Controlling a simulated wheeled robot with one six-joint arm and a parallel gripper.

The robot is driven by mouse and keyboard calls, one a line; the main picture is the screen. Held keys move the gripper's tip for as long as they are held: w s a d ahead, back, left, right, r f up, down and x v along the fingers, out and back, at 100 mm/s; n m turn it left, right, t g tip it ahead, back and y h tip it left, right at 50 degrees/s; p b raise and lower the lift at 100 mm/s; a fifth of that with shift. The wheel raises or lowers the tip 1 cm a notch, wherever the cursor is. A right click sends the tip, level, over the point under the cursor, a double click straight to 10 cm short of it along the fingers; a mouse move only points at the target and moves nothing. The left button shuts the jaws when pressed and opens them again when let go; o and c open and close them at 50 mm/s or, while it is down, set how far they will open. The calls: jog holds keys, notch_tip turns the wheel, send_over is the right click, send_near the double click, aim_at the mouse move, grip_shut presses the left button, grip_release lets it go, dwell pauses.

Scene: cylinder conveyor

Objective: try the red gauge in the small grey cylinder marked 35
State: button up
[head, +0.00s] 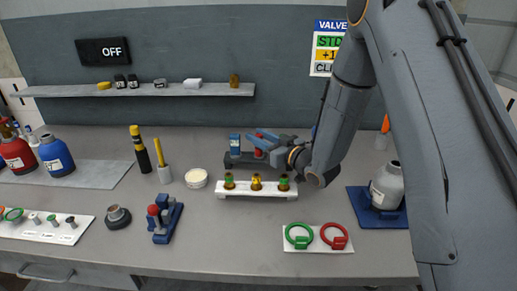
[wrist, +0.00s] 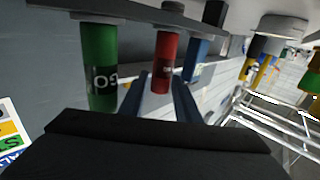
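The red gauge (wrist: 167,62) hangs in a dark rack in the wrist view, between a green gauge (wrist: 98,65) and a blue one (wrist: 196,60). In the head view its red part (head: 258,153) shows below my gripper (head: 264,140), at the rack at the back of the bench. My gripper's two fingers (wrist: 161,85) point at the red gauge, one towards each side of it, and look open. I cannot tell whether they touch it.
A white block (head: 240,194) with several valves stands in front of the rack. A white plate (head: 290,248) with green and red rings lies at the front. Red (head: 17,155) and blue (head: 56,158) cylinders stand left. My arm crosses the right side.

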jog(key=shift+c, duration=0.2)
grip_shut()
jog(key=shift+r, duration=0.1)
